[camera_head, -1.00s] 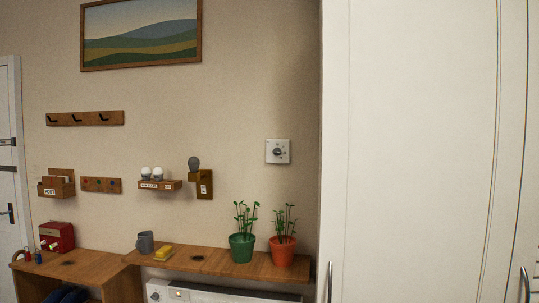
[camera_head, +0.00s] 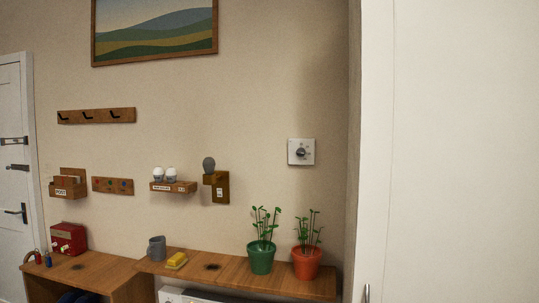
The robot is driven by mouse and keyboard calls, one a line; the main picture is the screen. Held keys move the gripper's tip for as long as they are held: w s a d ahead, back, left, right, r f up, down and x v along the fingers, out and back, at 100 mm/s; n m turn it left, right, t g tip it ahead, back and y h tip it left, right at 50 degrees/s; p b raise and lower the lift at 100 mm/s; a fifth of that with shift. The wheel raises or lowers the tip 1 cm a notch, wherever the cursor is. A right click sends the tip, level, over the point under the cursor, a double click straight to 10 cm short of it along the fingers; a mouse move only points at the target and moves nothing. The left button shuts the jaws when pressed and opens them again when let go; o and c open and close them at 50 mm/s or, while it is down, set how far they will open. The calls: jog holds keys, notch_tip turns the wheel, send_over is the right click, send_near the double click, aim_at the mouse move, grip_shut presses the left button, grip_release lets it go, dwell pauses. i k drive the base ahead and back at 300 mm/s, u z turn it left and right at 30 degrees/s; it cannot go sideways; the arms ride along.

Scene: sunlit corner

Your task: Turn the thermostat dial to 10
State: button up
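The thermostat (camera_head: 301,152) is a white square plate on the beige wall, right of centre in the head view. Its dark round dial (camera_head: 301,153) sits in the middle of the plate. The marks around the dial are too small to read, so I cannot tell its setting. My gripper is not in view.
A wooden shelf (camera_head: 225,272) runs below the thermostat, bearing a green pot (camera_head: 261,258), an orange pot (camera_head: 306,264), a grey mug (camera_head: 157,248) and a yellow sponge (camera_head: 177,260). A tall white cabinet (camera_head: 450,150) stands at the right. The wall around the thermostat is clear.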

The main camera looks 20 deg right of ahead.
aim_at(301, 152)
jog(key=u, duration=0.45)
jog(key=i, duration=1.8)
jog(key=z, duration=0.45)
jog(key=i, duration=0.6)
jog(key=z, duration=0.75)
jog(key=i, duration=0.45)
jog(key=z, duration=0.3)
